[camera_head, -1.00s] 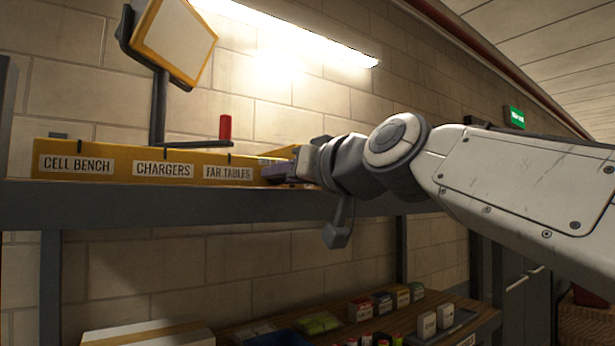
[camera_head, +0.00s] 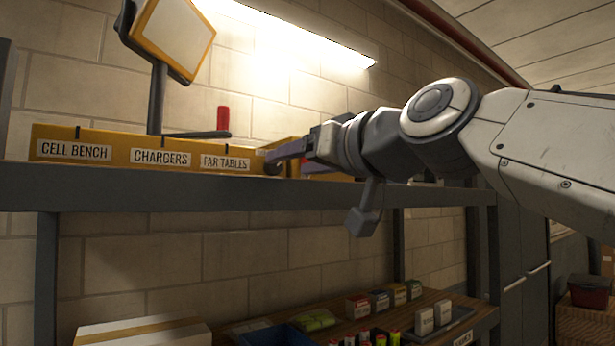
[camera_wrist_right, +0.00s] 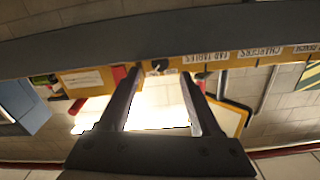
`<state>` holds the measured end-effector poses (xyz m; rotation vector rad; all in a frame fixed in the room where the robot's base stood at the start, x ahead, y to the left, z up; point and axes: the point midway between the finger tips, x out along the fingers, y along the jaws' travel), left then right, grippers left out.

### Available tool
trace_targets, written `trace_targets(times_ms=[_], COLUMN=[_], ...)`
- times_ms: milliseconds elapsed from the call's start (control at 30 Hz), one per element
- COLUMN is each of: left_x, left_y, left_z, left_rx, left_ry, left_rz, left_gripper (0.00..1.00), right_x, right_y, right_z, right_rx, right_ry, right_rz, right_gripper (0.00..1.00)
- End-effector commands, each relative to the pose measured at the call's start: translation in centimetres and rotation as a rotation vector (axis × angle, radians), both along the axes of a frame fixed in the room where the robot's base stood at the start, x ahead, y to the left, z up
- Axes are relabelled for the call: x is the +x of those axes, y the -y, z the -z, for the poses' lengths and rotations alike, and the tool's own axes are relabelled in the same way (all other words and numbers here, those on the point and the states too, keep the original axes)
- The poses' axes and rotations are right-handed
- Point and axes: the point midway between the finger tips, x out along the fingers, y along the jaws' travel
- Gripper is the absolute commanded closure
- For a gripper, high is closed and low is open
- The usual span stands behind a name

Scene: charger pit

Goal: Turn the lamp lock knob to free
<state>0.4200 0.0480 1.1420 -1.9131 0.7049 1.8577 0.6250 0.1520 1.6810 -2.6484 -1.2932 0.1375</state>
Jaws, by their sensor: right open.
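A yellow panel (camera_head: 105,139) on the dark shelf carries the labels CELL BENCH, CHARGERS and FAR TABLES. A small dark knob (camera_wrist_right: 158,65) with a pale mark sits on this panel, beside the FAR TABLES label (camera_wrist_right: 206,57), in the upside-down right wrist view. My right gripper (camera_head: 285,160) is at the panel's right end in the head view and hides the knob's area. In the wrist view the right gripper (camera_wrist_right: 160,76) is open, with the knob between its fingertips and nothing gripped. I cannot read the knob's setting. My left gripper is out of view.
A grey shelf beam (camera_head: 150,187) runs below the panel. A yellow-framed lamp head (camera_head: 175,35) on a post and a red cylinder (camera_head: 223,119) stand behind the panel. A lower bench (camera_head: 440,300) holds small boxes. A lit strip (camera_head: 290,32) crosses the wall.

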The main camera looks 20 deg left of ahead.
Motion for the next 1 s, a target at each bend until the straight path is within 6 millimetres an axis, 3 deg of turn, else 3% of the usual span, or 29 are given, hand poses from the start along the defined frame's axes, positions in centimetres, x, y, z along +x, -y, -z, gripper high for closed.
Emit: trace_targets(times_ms=[100, 333, 1000], left_x=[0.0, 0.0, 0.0], left_y=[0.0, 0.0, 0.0], left_z=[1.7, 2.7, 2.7], left_rx=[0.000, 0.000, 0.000], left_ry=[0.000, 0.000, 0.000], left_rz=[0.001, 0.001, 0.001], left_gripper=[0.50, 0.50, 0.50], right_x=[-1.5, -3.3, -3.2], right_y=[2.1, 4.4, 4.7], right_z=[0.4, 0.2, 0.6], right_rx=[0.004, 0.000, -0.007], right_ry=[0.003, 0.000, -0.009], right_rz=[0.003, 0.002, 0.008], right_gripper=[0.36, 0.36, 0.36])
